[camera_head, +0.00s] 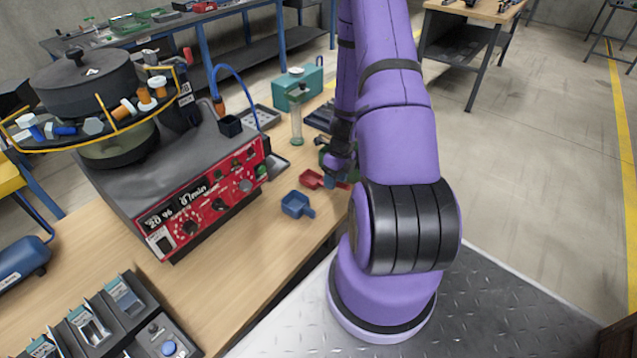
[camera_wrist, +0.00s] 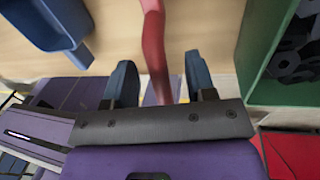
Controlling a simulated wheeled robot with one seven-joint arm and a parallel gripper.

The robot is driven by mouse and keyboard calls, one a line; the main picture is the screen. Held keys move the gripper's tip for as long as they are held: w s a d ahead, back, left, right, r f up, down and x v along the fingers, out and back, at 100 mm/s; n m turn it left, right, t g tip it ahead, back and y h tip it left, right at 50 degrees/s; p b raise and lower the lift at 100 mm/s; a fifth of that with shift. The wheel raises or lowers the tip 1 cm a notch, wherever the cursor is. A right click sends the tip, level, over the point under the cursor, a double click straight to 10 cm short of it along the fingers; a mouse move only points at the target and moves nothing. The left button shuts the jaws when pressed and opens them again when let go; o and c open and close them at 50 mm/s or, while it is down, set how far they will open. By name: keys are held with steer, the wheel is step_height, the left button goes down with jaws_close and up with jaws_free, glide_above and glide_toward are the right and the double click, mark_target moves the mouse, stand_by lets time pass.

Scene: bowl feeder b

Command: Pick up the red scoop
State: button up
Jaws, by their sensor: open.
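The red scoop (camera_head: 311,179) lies on the wooden table in the head view, beyond the blue scoop (camera_head: 296,205). In the wrist view its red handle (camera_wrist: 154,45) runs down between the two fingers of my gripper (camera_wrist: 160,82). The fingers are apart, one on each side of the handle, with a gap visible. The scoop's cup is out of the wrist view. In the head view my gripper (camera_head: 337,179) is at the handle end, partly hidden by my arm.
The blue scoop (camera_wrist: 48,18) is close on the left in the wrist view. A green bin (camera_wrist: 252,45) with dark parts stands close on the right. The bowl feeder's control box (camera_head: 205,200) stands left of the scoops. Bare table lies in front of them.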

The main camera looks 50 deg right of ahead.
steer(key=shift+a+f, duration=0.2)
steer(key=shift+f, duration=0.65)
steer(key=shift+a+f, duration=0.2)
steer(key=shift+f, duration=0.65)
steer(key=shift+c, duration=0.3)
jaws_close()
steer(key=shift+r, duration=0.1)
steer(key=shift+r, duration=1.45)
steer(key=shift+s+r, duration=0.15)
steer(key=shift+r, duration=0.2)
steer(key=s+a+r, duration=0.1)
steer(key=s+a, duration=0.2)
steer(key=s, duration=1.2)
steer(key=shift+s, duration=0.2)
